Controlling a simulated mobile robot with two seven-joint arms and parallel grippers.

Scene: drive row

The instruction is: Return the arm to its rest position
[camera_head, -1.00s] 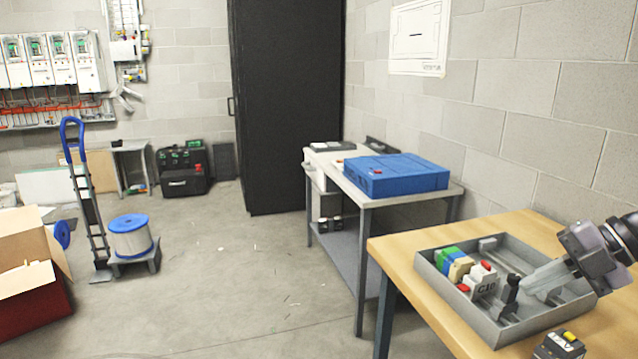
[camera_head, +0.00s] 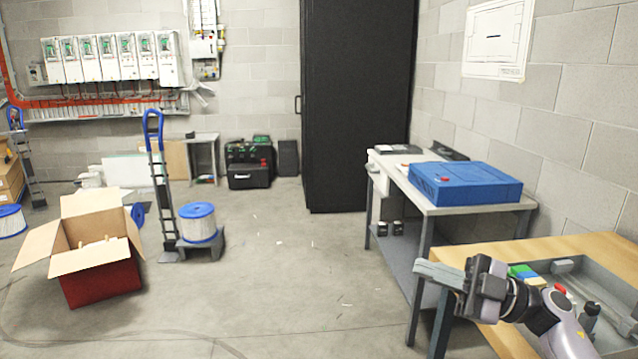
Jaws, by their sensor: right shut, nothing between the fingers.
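My right gripper (camera_head: 440,276) is at the lower right, in front of the wooden table's left edge. Its fingers point left and are closed together with nothing between them. My right forearm runs back from it to the lower right corner and hides part of the grey tray (camera_head: 604,268). My left gripper is not in view.
The wooden table (camera_head: 500,252) carries the tray with several coloured blocks. A grey bench (camera_head: 455,208) with a blue case (camera_head: 464,184) stands behind. An open cardboard box (camera_head: 98,275), a hand truck (camera_head: 160,190) and a cable spool (camera_head: 198,222) stand left.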

